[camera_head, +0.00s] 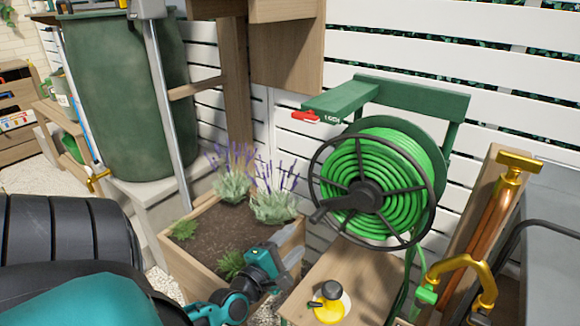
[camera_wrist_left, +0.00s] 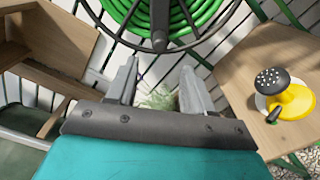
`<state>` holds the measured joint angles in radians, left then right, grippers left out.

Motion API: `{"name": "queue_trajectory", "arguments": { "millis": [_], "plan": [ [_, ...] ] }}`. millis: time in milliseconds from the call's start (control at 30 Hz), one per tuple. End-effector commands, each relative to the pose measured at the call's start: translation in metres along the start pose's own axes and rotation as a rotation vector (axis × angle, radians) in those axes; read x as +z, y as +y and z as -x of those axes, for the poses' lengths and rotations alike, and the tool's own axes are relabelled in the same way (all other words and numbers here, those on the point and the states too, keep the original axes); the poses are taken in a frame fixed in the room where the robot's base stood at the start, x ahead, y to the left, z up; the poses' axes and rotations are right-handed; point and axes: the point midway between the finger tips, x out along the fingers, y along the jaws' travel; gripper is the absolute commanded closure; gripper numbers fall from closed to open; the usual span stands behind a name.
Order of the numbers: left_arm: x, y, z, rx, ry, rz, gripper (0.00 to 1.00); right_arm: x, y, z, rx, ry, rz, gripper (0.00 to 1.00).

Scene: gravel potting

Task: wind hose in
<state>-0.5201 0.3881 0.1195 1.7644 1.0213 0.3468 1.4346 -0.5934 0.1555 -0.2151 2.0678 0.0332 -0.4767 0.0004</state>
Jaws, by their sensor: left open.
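The green hose (camera_head: 390,205) lies coiled on a wall-mounted reel with a dark spoked rim (camera_head: 436,190). A dark crank handle (camera_head: 322,213) sticks out at the reel's lower left. A length of hose hangs below the reel (camera_head: 410,272) towards a brass tap (camera_head: 465,264). A red lever (camera_head: 305,116) sits on the green bracket (camera_head: 345,98). My left gripper (camera_head: 290,262) is open and empty, below and left of the crank, over the planter's right edge. In the left wrist view its fingers (camera_wrist_left: 158,85) are apart, with the reel (camera_wrist_left: 160,40) beyond them. My right gripper is not in view.
A wooden planter (camera_head: 190,270) with lavender stands left of the reel. A small wooden table (camera_head: 370,285) with a yellow sprayer (camera_head: 328,308) stands below it. A copper pipe (camera_head: 490,215) and wooden post are at right. A green water barrel (camera_head: 125,100) stands at back left.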

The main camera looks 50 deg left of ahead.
Motion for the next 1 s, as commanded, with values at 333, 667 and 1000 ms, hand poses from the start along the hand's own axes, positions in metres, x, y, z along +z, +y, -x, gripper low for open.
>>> {"name": "queue_trajectory", "arguments": {
  "millis": [333,667,1000],
  "plan": [
    [-0.002,-0.001,0.000,0.011,0.002,-0.033,0.48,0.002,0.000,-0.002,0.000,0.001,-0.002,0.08],
    [-0.024,-0.018,-0.002,0.220,0.106,-0.890,0.48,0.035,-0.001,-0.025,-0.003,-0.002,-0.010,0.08],
    [-0.017,-0.045,0.004,0.357,0.263,-1.750,0.48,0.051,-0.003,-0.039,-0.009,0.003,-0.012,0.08]
  ]
}}
